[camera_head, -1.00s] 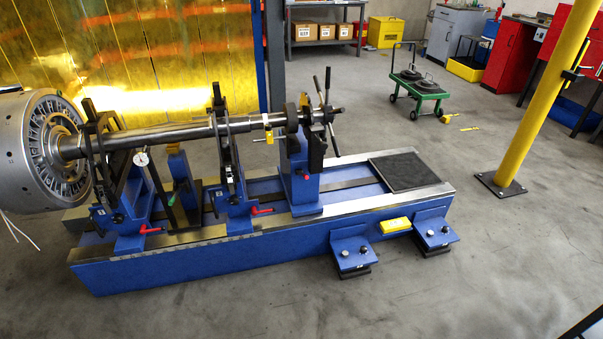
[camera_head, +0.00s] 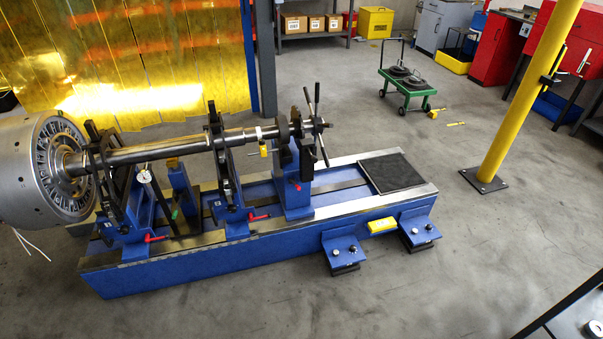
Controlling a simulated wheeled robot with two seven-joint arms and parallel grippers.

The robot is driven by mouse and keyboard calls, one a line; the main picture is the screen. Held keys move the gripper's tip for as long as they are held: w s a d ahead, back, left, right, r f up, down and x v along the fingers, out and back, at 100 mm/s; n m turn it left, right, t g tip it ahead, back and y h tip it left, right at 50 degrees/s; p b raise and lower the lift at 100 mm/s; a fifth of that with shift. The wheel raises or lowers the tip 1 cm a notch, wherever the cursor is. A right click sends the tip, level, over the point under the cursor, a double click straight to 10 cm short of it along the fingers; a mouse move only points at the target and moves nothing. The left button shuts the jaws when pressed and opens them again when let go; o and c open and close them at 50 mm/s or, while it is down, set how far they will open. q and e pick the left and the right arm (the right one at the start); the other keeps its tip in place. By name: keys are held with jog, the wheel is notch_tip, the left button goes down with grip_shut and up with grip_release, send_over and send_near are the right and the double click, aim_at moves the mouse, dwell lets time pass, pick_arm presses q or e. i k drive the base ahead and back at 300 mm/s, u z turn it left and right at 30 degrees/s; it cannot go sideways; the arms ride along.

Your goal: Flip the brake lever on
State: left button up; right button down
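A blue balancing machine (camera_head: 240,245) stands on the floor at left centre. It bears a long steel shaft (camera_head: 165,150) with a large round rotor (camera_head: 30,170) at the left end. Red-handled levers (camera_head: 155,239) and (camera_head: 259,217) stick out low on two of its supports. A small red knob (camera_head: 298,187) is on the right-hand support, below a dark spoked handle (camera_head: 316,122). I cannot tell which of these parts is the brake lever, or its position. Neither of my grippers is in view.
A yellow post (camera_head: 530,90) stands on a dark base plate at right. A green cart (camera_head: 412,88) is behind. A dark table corner (camera_head: 575,320) enters at bottom right. Yellow curtains (camera_head: 120,60) hang at back left. Grey floor is open in front and right of the machine.

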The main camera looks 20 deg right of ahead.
aim_at(291, 181)
jog(key=z, duration=1.45)
jog(key=i, duration=2.1)
jog(key=u, duration=3.1)
